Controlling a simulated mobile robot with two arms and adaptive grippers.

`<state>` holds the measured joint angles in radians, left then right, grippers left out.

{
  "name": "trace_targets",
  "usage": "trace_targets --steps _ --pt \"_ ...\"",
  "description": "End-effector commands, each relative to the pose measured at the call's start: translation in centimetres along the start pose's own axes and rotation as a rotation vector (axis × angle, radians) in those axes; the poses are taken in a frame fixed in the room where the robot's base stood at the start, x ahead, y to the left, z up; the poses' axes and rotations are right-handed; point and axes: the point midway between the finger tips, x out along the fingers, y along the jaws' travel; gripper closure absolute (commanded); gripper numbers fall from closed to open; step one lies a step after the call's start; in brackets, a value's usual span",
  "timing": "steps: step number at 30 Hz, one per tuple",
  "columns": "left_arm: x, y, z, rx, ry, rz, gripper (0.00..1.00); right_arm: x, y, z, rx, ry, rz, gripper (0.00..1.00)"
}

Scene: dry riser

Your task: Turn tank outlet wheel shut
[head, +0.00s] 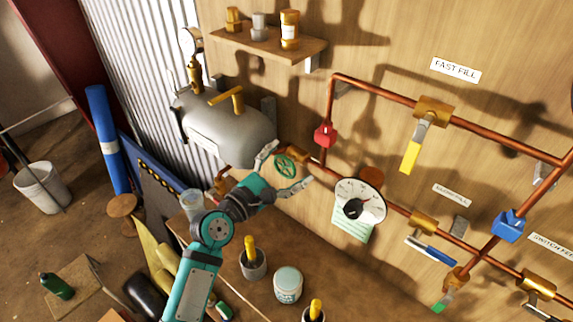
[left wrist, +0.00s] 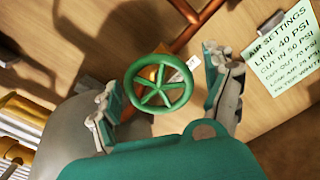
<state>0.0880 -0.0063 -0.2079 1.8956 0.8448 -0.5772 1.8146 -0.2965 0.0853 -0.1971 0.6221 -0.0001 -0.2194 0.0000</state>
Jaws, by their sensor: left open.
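The tank outlet wheel is a green spoked handwheel (head: 284,166) on a brass valve at the right end of the grey tank (head: 228,133). In the left wrist view the wheel (left wrist: 159,83) sits centred between my fingers. My left gripper (head: 287,170) is open, with one finger on each side of the wheel. In the left wrist view a gap shows between the wheel rim and the fingers of my left gripper (left wrist: 168,92). My right gripper is not in view.
Copper pipes with a red fitting (head: 325,134) and a round gauge (head: 359,203) run along the wooden wall to the right. A yellow lever (head: 411,157) hangs under the fast fill label. A bench (head: 330,267) below holds a white jar (head: 288,285) and cups.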

Motion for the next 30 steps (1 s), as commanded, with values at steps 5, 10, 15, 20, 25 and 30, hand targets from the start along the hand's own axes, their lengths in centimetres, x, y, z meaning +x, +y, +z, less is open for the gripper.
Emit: trace_targets --steps 5,10,15,20,25,30 --pt "0.0 0.0 0.0 0.000 0.000 0.000 0.21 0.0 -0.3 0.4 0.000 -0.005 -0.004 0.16" --pt "0.0 0.0 0.0 0.000 0.000 0.000 0.43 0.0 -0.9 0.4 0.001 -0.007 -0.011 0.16" --pt "-0.1 0.0 0.0 0.000 0.000 0.000 0.65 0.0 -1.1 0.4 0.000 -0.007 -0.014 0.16" --pt "-0.1 0.0 0.0 0.000 0.000 0.000 0.72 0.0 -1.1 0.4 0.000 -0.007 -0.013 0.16" --pt "-0.1 0.0 0.0 0.009 0.001 0.000 0.72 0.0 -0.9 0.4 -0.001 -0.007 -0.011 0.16" --pt "-0.1 0.0 0.0 0.060 0.001 -0.001 0.72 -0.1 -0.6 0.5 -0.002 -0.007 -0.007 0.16"
